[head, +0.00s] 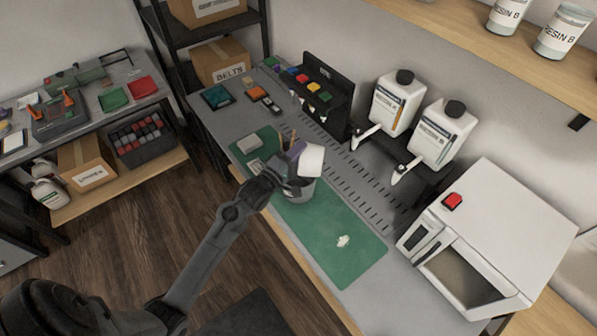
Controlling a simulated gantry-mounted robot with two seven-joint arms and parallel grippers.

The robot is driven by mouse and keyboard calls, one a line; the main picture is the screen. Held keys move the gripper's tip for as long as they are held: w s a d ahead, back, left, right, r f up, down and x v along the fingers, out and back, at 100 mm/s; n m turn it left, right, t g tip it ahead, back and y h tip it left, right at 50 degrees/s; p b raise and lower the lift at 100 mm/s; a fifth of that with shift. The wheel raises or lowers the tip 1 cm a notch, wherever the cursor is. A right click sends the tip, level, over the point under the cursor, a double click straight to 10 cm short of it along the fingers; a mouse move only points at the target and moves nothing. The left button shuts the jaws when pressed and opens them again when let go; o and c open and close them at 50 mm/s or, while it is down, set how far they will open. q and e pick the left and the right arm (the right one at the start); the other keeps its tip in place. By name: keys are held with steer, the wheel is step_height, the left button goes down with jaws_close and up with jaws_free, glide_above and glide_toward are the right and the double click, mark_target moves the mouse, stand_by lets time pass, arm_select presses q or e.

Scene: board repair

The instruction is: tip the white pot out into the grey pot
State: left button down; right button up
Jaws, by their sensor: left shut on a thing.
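The white pot (312,160) is above the green mat, tilted well over. My left gripper (291,181) is shut on it, with the arm reaching in from the lower left. The grey pot (303,194) stands on the mat right below the white pot and is partly hidden behind my gripper. I cannot see inside either pot, nor whether anything is flowing between them. My right gripper is out of view.
The green mat (338,268) is mostly clear, with a small white patch (343,241) on it. A purple item (296,150) is close beside the white pot. Two white dispenser bottles (397,101) and a white oven-like machine (505,225) stand to the right.

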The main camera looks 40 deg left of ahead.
arm_select(q)
steer(key=shift+s+a+n, duration=0.1)
steer(key=shift+a+n, duration=0.15)
steer(key=shift+n, duration=0.25)
